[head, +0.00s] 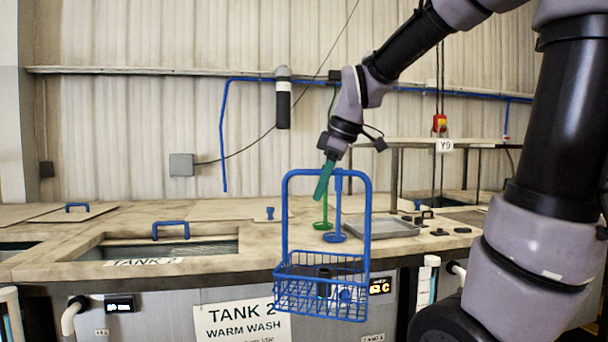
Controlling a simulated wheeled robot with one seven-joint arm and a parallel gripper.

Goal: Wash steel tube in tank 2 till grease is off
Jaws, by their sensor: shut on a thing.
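My gripper (325,180), with teal fingers, is shut on the top bar of the tall handle of a blue wire basket (320,295). The basket hangs upright in front of the tank counter's front edge. In it stands a dark upright tube (323,285), probably the steel tube, with a small blue and white item beside it. The mesh partly hides both, and I cannot make out grease. Tank 2's opening (200,247) is to the left of the basket, partly covered, with a blue handle (170,229) at its back. Its sign (240,322) reads "TANK 2 WARM WASH".
A grey tray (378,228) and small dark parts lie on the counter at right. A green tool (323,224) and a blue tool (336,237) with round ends show behind the basket handle. A lidded opening with a blue handle (77,207) is at far left.

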